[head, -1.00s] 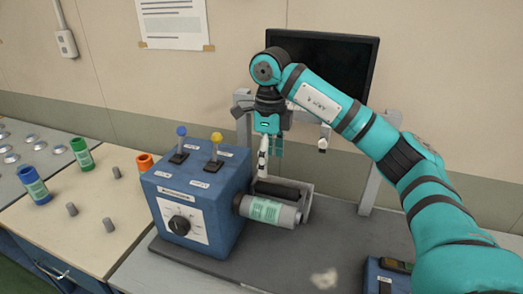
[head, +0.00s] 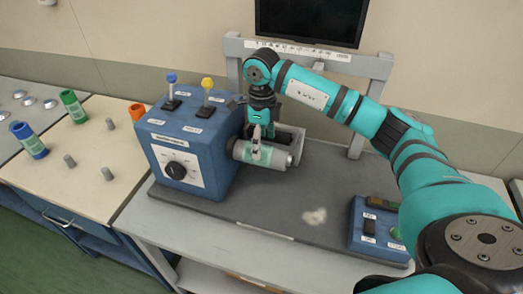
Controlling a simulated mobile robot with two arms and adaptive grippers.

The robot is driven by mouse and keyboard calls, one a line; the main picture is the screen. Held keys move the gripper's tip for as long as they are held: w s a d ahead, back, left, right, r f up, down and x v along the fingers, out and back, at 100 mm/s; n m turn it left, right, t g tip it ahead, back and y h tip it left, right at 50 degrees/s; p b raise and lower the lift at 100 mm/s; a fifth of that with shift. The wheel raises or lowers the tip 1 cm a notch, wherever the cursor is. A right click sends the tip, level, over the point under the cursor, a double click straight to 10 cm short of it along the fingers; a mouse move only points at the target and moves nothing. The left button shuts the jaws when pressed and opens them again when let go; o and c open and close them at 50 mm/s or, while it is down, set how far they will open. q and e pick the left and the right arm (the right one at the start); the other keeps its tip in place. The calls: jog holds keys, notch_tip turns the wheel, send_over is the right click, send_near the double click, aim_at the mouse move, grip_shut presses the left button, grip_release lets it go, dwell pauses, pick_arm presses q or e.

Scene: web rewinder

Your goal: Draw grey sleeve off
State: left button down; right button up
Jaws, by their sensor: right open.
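The grey sleeve (head: 276,156), with a pale green label, sits horizontally on the rewinder at the right side of the blue control box (head: 190,150). My right gripper (head: 257,150) points down over the sleeve, its light fingers in front of the label near the sleeve's middle. It is open. I cannot tell whether the fingers touch the sleeve. A grey bracket (head: 299,138) stands behind the sleeve's right end. My left gripper is not in view.
Blue (head: 29,140), green (head: 73,106) and orange (head: 137,112) sleeves stand on the left table among short grey pegs. A small blue switch box (head: 376,228) is at the right of the dark mat. A pale patch (head: 314,216) lies on the mat, otherwise clear in front.

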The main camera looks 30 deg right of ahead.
aim_at(263, 147)
jog(key=shift+f+p, duration=0.4)
jog(key=shift+f, duration=2.2)
jog(key=c, duration=1.4)
jog(key=shift+o, duration=0.2)
jog(key=shift+d, duration=0.15)
